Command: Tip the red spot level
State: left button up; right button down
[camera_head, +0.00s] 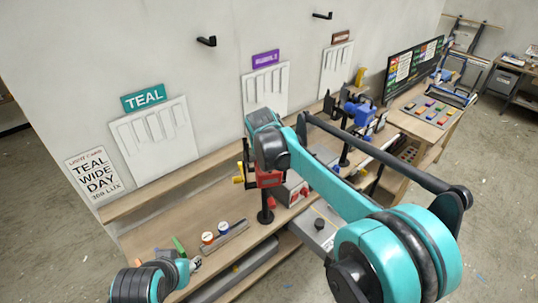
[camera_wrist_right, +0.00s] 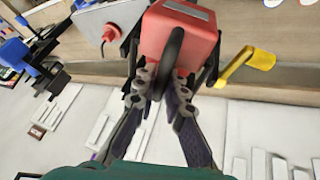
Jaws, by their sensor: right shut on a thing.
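The red spot (camera_head: 269,179) is a boxy red lamp head on a black post (camera_head: 266,201) with a round base, standing on the wooden bench. In the right wrist view the red spot (camera_wrist_right: 190,30) fills the top middle, with a dark curved handle (camera_wrist_right: 173,50) facing me. My right gripper (camera_wrist_right: 160,88) is shut on this handle, its fingers at the handle's lower end. A yellow lever (camera_wrist_right: 248,66) sticks out beside the lamp. I cannot tell the lamp's exact tilt. My left gripper (camera_head: 194,263) is low at the bench's left front, away from the lamp; its jaws are too small to read.
A blue spot (camera_head: 360,110) on its own stand is farther right along the wooden bench (camera_head: 150,240). Caps on a small strip (camera_head: 222,238) lie left of the red spot.

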jog(key=shift+w+a+r+g+p, duration=0.1)
jog(key=shift+w+r+g+p, duration=0.3)
jog(key=shift+w+g+p, duration=0.35)
dwell(0.3)
jog(key=c, duration=1.6)
grip_release()
jog(key=v, duration=1.2)
jog(key=shift+w+a+r, duration=0.1)
jog(key=shift+w+a, duration=0.1)
jog(key=shift+w, duration=0.05)
